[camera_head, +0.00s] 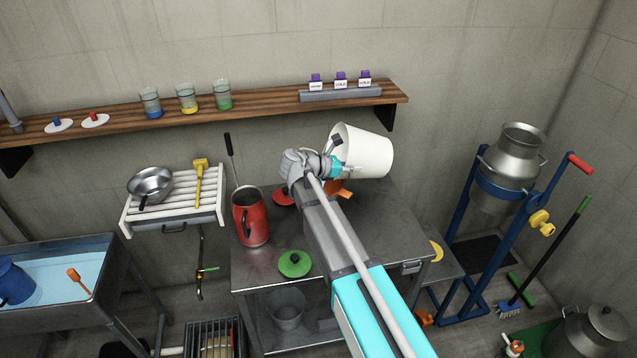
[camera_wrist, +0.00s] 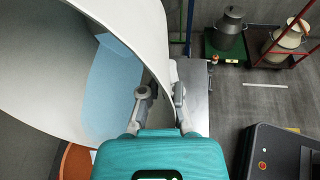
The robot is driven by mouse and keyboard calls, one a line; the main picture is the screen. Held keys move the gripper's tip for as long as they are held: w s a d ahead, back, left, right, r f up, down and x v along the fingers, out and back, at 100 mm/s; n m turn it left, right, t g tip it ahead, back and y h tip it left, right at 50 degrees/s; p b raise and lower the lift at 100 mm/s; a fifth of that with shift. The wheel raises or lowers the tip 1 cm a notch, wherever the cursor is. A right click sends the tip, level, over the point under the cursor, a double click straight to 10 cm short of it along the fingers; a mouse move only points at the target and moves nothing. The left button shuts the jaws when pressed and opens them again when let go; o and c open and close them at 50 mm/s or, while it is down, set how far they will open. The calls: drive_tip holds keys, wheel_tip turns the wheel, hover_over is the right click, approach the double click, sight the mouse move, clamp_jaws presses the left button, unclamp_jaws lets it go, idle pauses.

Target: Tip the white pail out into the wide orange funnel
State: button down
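The white pail (camera_head: 370,153) is held up above the steel table, tipped nearly onto its side with its mouth toward the left. My gripper (camera_head: 335,165) is at the pail's rim. In the wrist view my gripper (camera_wrist: 160,103) has one finger on each side of the pail's wall (camera_wrist: 153,50), shut on it. A pale blue patch (camera_wrist: 112,90) that looks like liquid shows inside the pail. The orange funnel (camera_head: 344,192) shows only in part below the pail, hidden by my arm. Its orange rim (camera_wrist: 75,162) shows under the pail in the wrist view.
A red jug (camera_head: 250,217) and a green lid (camera_head: 294,264) stand on the steel table (camera_head: 385,235), left of my arm. A red lid (camera_head: 284,195) lies behind. The wall shelf (camera_head: 260,103) with jars is above. A blue stand with a metal can (camera_head: 510,160) is at right.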

drive_tip(key=shift+s+a+r+t+h+b, duration=0.25)
drive_tip(key=shift+a+h+b, duration=0.25)
drive_tip(key=shift+a+b, duration=0.15)
drive_tip(key=shift+s+a+r+t+h+b, duration=0.1)
drive_tip(key=shift+a+r+t+h+b, duration=0.15)
drive_tip(key=shift+a+h+b, duration=0.4)
idle(1.3)
drive_tip(key=shift+d+r, duration=0.1)
drive_tip(key=shift+d+y+p, duration=0.2)
drive_tip(key=shift+y+p, duration=0.15)
drive_tip(key=shift+p, duration=0.2)
drive_tip(key=shift+w+d+f+g+y+p, duration=0.25)
drive_tip(key=shift+d+y+p, duration=0.2)
drive_tip(key=shift+d+p, duration=0.15)
drive_tip(key=shift+w+d+f+g+y+p, duration=0.1)
drive_tip(key=shift+d+g+y+p, duration=0.15)
drive_tip(key=shift+d+y+p, duration=0.3)
drive_tip(key=shift+w+d+f+g+y+p, duration=0.15)
drive_tip(key=shift+d+f+g+y+p, duration=0.15)
drive_tip(key=shift+d+f+y+p, duration=0.15)
drive_tip(key=shift+f, duration=0.25)
